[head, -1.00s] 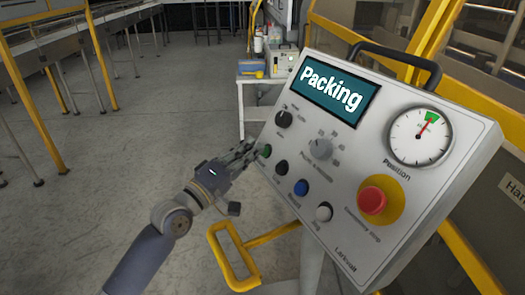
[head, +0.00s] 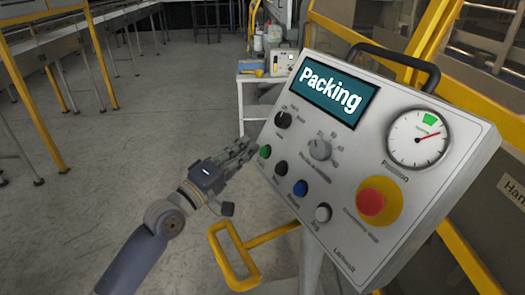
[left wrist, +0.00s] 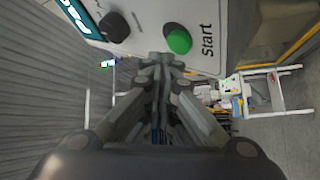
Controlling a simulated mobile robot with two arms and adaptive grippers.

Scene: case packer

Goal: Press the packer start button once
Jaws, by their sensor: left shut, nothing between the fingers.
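The green start button (head: 265,151) is at the left edge of the sloped control panel (head: 348,165). In the left wrist view the green button (left wrist: 178,40) sits beside the word "Start", just beyond my fingertips. My left gripper (head: 248,147) is shut and empty. Its fingertips are just left of the green button, with a small gap in the wrist view. The panel's screen (head: 334,89) reads "Packing". My right gripper is not in view.
The panel also has black, blue and white buttons, two knobs, a dial gauge (head: 418,137) and a red emergency stop (head: 371,202). A yellow rail (head: 232,258) stands below the panel. A small white table (head: 262,80) is behind. Open floor lies to the left.

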